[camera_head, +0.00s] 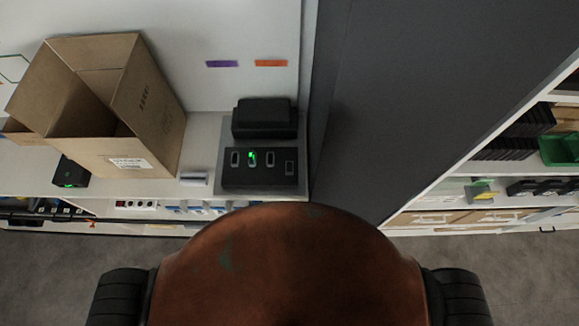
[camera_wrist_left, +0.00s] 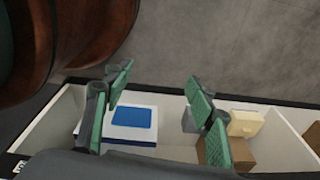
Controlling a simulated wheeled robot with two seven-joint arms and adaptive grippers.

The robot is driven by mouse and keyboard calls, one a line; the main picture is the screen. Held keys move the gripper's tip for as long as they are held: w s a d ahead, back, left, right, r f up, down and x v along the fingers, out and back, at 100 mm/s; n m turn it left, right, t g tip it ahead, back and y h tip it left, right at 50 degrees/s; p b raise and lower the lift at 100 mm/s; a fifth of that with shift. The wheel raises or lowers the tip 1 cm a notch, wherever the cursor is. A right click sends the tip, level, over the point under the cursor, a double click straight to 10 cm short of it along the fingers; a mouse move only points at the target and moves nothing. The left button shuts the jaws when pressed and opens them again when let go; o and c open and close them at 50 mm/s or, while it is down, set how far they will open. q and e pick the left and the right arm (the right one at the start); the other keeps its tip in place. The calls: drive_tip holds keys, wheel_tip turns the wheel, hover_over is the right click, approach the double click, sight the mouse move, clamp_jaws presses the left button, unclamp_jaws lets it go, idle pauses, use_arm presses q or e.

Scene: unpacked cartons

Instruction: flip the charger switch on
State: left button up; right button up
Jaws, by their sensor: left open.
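A black charger (camera_head: 262,182) sits on the white counter in the head view, left of the grey panel. Its face has several small pale-rimmed slots or switches, and a green light (camera_head: 252,156) glows by one of them. I cannot tell any switch position at this size. My left gripper (camera_wrist_left: 158,105) shows only in the left wrist view. Its green-padded fingers are apart with nothing between them, and they point at a white bin, with the charger out of that view. My right gripper is in neither view.
An open cardboard box (camera_head: 150,105) stands left of the charger. A small black device (camera_head: 70,172) with a green light is farther left. A tall grey panel (camera_head: 400,90) rises at right. The white bin (camera_wrist_left: 60,110) holds a blue-topped white box (camera_wrist_left: 120,133) and a brown carton (camera_wrist_left: 238,155).

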use_arm(q)
drive_tip(key=shift+s, duration=0.65)
drive_tip(key=shift+w, duration=0.2)
